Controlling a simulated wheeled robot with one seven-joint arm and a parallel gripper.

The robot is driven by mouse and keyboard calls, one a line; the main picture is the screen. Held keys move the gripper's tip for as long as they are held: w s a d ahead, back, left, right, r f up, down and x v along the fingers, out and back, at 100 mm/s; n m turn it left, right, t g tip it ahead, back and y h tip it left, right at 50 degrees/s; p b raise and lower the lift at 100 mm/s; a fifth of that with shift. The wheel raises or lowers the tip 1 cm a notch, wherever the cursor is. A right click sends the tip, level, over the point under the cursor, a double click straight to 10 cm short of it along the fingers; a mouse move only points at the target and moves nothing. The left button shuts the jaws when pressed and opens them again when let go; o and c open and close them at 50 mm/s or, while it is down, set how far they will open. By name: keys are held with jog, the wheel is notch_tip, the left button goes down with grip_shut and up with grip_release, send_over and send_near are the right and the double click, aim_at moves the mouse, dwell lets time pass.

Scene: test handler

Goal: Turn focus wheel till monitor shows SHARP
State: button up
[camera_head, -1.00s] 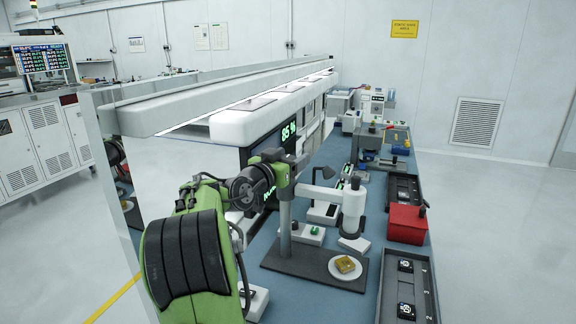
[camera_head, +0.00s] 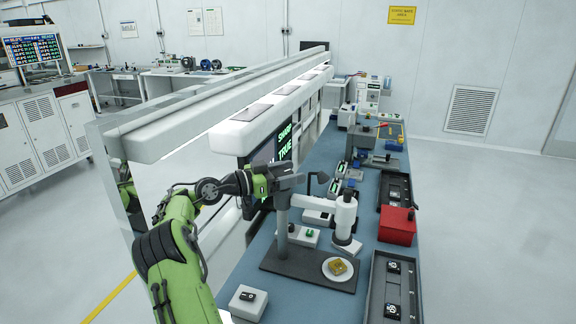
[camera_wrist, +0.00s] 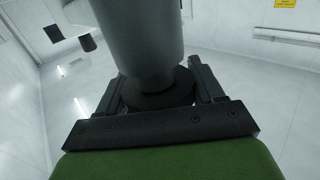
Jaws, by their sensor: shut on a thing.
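The microscope stands on a dark base plate (camera_head: 290,268) on the blue bench, with a grey column (camera_head: 282,222) and a white tube (camera_head: 344,213). My gripper (camera_head: 262,183) is at the top of the column, on its left side. In the wrist view my gripper (camera_wrist: 158,100) is shut on the dark round focus wheel (camera_wrist: 158,92), in front of a large grey cylinder. The wheel is hidden in the head view. The monitor (camera_head: 284,142) behind my gripper reads SHARP and TRUE in green. A gold square piece (camera_head: 338,267) lies on the white round stage under the tube.
A red box (camera_head: 397,226) and dark trays (camera_head: 391,298) stand along the bench's right side. A small white box with a dark top (camera_head: 247,302) is at the near left. A white overhead beam (camera_head: 250,128) runs above the bench.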

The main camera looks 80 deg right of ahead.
dwell(0.4)
jog(key=o, duration=1)
jog(key=shift+c, duration=0.2)
jog(key=shift+f+b, duration=0.15)
jog(key=shift+b, duration=0.25)
